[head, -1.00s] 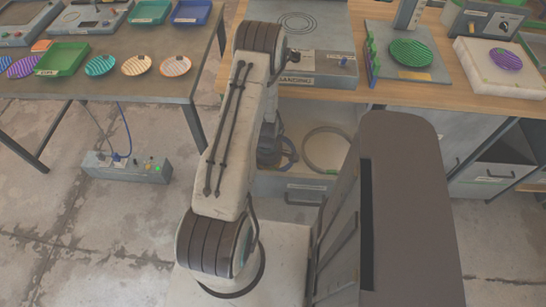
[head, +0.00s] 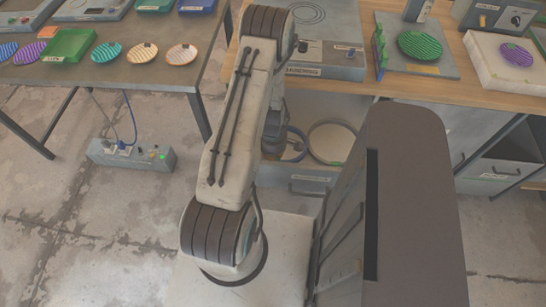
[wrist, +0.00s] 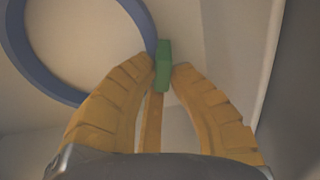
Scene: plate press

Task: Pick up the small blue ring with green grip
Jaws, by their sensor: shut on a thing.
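The small blue ring (wrist: 70,93) fills the upper left of the wrist view, partly cut off by the frame. Its green grip (wrist: 163,66) stands between the two yellow fingertips of my gripper (wrist: 164,72). My gripper is shut on that green grip. In the head view part of the blue ring (head: 297,147) shows in the open drawer, partly behind my arm. My gripper is hidden there. I cannot tell whether the ring is clear of the drawer floor.
A larger pale ring (head: 333,144) lies at the right in the same open drawer (head: 302,173). The wooden worktop (head: 352,82) is above it. A table (head: 100,76) with plates stands left. A power box (head: 132,154) sits on the floor, with open floor around it.

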